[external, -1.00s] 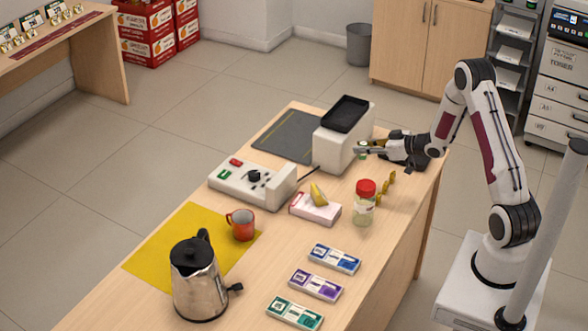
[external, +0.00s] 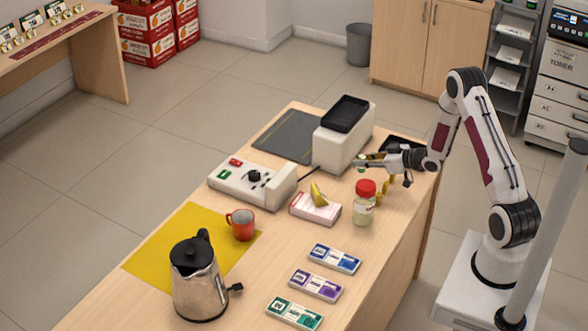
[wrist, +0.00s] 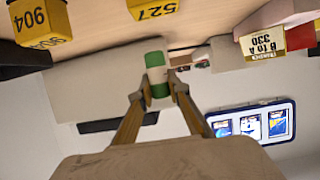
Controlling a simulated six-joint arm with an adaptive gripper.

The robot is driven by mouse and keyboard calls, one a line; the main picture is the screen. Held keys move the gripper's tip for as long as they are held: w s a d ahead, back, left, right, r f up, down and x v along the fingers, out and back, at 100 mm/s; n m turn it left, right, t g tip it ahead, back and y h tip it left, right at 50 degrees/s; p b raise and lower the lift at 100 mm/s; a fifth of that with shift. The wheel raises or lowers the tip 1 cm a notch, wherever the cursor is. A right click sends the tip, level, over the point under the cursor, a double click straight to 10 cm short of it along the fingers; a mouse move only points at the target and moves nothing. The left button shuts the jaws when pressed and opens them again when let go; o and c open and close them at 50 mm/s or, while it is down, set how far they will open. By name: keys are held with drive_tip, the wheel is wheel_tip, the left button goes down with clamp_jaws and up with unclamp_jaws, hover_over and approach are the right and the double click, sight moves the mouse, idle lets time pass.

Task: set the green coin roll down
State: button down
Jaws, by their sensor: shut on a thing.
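The green coin roll (wrist: 155,72), green with a pale band, is between the two fingertips of my gripper (wrist: 158,90) in the wrist view. My gripper (external: 364,162) is shut on it. In the external view it is over the far right of the counter, beside the white machine with a black top (external: 343,140). Only a small green bit of the roll shows there. I cannot tell whether the roll touches the counter.
Yellow number markers (external: 387,187) stand just in front of my gripper. A red-lidded jar (external: 364,205) is close by, and a black tray (external: 402,143) lies behind. Blue (external: 334,259), purple (external: 315,285) and green (external: 295,313) cases lie along the near right side.

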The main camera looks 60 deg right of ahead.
sight(361, 170)
drive_tip(key=shift+f, duration=2.05)
drive_tip(key=shift+f, duration=0.1)
drive_tip(key=c, duration=1.9)
unclamp_jaws()
drive_tip(key=v, duration=1.2)
drive_tip(key=shift+w+r, duration=0.1)
drive_tip(key=shift+r, duration=0.15)
